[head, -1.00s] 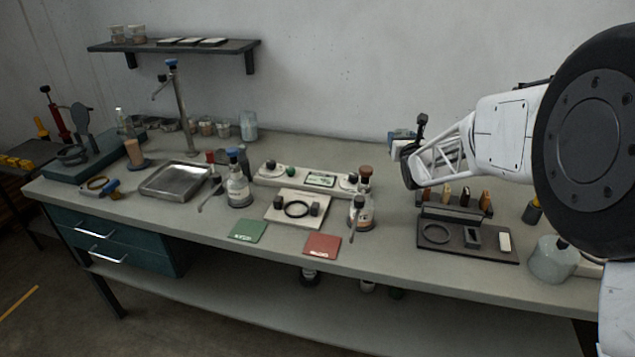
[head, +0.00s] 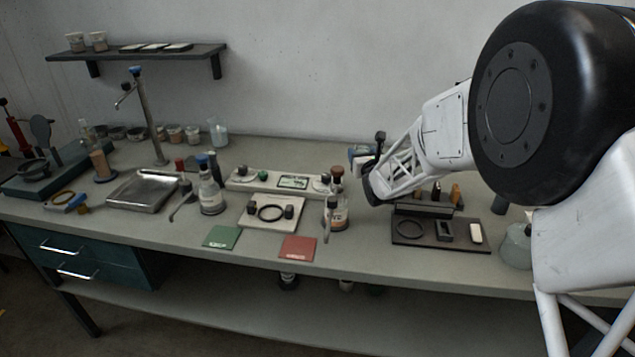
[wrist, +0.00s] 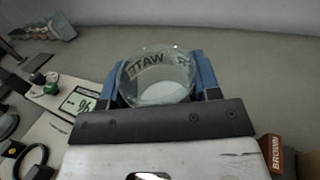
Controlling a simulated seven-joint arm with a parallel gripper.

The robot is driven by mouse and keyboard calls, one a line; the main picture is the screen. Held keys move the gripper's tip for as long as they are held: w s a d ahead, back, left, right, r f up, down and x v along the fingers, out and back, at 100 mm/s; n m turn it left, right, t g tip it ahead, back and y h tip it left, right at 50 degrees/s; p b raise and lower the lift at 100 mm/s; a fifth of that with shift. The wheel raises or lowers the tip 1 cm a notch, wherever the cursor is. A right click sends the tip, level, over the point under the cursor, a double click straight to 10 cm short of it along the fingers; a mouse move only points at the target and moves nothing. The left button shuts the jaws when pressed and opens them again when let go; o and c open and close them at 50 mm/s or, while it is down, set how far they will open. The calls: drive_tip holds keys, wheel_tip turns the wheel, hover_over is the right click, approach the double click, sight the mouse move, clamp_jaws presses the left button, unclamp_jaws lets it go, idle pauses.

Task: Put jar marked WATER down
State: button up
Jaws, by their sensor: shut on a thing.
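The jar marked WATER (wrist: 155,82) is a clear round glass vessel with dark lettering, which reads upside down in the wrist view. My gripper (wrist: 160,78) has its blue fingers on either side of the jar and is shut on it. In the head view my gripper (head: 363,155) is over the back part of the grey bench (head: 350,258), right of the pale panel with a display. I cannot make out the jar clearly there. Bare bench surface shows around and beyond the jar in the wrist view.
The pale display panel (head: 292,182) and a brown-capped bottle (head: 337,212) stand left of my gripper. A dark rack (head: 440,232) is to the right, below my arm. A box marked BROWN (wrist: 278,155) is close by.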

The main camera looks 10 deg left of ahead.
drive_tip(key=shift+f, duration=3)
drive_tip(key=shift+f, duration=1.8)
drive_tip(key=shift+f, duration=0.2)
drive_tip(key=o, duration=0.9)
drive_tip(key=shift+o, duration=0.2)
drive_tip(key=shift+r, duration=0.2)
drive_tip(key=shift+v, duration=2.05)
drive_tip(key=shift+o, duration=0.5)
